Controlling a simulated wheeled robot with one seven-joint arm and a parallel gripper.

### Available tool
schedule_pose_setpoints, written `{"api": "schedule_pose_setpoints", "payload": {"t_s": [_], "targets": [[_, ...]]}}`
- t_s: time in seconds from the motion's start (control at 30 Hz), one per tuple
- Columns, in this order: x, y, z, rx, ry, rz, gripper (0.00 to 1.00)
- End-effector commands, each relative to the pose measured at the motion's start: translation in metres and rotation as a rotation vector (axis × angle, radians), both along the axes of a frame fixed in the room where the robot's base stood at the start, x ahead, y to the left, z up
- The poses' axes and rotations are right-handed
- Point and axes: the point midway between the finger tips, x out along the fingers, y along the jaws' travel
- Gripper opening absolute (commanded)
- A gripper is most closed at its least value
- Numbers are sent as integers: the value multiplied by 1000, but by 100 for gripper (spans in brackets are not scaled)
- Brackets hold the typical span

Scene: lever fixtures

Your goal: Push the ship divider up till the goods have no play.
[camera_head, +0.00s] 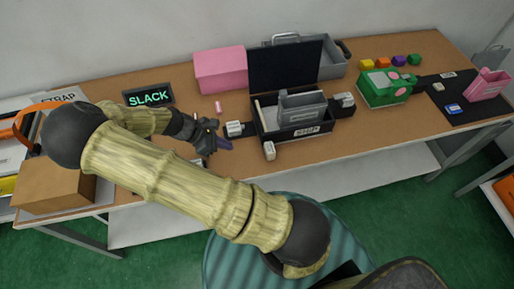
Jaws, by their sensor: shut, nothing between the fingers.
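The black open box (263,127) stands on the brown table with its dark lid (284,66) raised behind. Its front carries a small white label (307,131), too small to read surely. Inside it are a grey box-like piece (302,105) and a pale upright strip (257,112) at the left. I cannot tell which is the divider, or whether there is play. A sign (148,97) reads SLACK in green letters. My gripper (213,138) is shut and empty, left of the box and apart from it.
A pink box (221,69) and a grey bin (334,62) stand behind. A green case (385,89) is at the right. A brown carton (53,187) is at the left.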

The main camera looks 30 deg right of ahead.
Motion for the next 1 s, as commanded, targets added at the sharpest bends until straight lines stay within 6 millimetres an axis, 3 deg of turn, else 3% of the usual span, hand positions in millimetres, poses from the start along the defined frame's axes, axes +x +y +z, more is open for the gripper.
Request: {"api": "schedule_pose_setpoints", "payload": {"t_s": [0.13, 0.57, 1.0], "targets": [[8, 1, -2, -49, 36, 73, 0], [7, -1, -4, -51, 39, 77, 0], [-6, -45, -47, -54, 41, 74, 0]]}}
